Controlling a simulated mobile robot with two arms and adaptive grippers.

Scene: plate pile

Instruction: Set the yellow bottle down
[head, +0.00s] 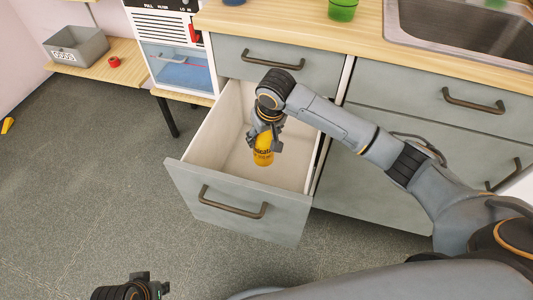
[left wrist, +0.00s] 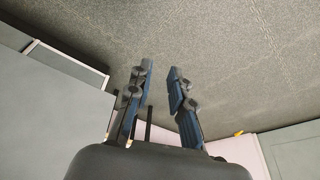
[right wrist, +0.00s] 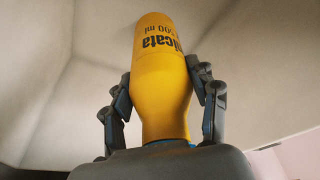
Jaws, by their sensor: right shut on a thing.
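The yellow bottle (head: 264,155) with dark lettering is inside the open drawer (head: 233,212) in the head view. My right gripper (head: 265,134) is shut on it from above. In the right wrist view the bottle (right wrist: 160,75) sits between the two fingers, with pale drawer walls around it. I cannot tell whether the bottle's far end touches the drawer floor. My left gripper (left wrist: 160,80) is open and empty, over the grey floor. Only a small part of my left gripper shows at the bottom of the head view.
The drawer has bare floor around the bottle. A wooden counter (head: 420,50) with a sink (head: 470,25) and a green cup (head: 342,10) is above. A grey bin (head: 75,47) and a small red object (head: 114,62) are on a low shelf at left.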

